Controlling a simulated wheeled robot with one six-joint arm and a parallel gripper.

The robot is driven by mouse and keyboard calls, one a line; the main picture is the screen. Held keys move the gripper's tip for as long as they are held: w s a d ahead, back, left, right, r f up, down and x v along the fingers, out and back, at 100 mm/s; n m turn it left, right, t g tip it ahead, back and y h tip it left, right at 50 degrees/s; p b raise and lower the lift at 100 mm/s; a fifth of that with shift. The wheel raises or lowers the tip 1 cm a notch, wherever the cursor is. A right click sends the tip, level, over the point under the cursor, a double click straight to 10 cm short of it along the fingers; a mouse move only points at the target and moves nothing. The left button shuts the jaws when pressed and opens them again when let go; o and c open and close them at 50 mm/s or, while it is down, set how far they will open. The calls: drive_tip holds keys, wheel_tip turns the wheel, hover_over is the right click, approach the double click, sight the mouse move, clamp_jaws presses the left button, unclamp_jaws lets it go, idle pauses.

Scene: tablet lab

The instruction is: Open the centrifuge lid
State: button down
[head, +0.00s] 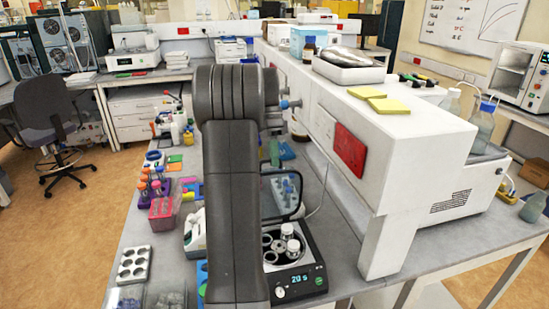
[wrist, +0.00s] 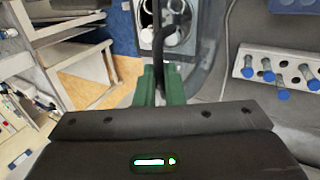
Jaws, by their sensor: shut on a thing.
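The centrifuge (head: 300,285) stands on the bench just right of my arm in the head view, with a lit display reading about 20 s. Its lid (head: 286,192), a clear pane in a dark frame, stands raised behind the open bowl. The rotor (head: 283,246) with silvery cups is uncovered, and its cups also show at the top of the wrist view (wrist: 174,37). My gripper (wrist: 163,72) has green fingers shut on a dark curved bar, seemingly the lid's handle (wrist: 160,45). My arm hides part of the centrifuge in the head view.
A large white machine (head: 385,150) with a red panel stands close on the right. Tube racks (head: 160,190) and a white well block (head: 134,265) stand left of my arm. A white rack with blue-capped tubes (wrist: 280,70) lies right of the gripper.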

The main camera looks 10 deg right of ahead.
drive_tip(key=shift+f, duration=0.4)
drive_tip(key=c, duration=1.8)
unclamp_jaws()
drive_tip(key=shift+w, duration=0.15)
drive_tip(key=shift+r, duration=0.1)
drive_tip(key=shift+r, duration=0.1)
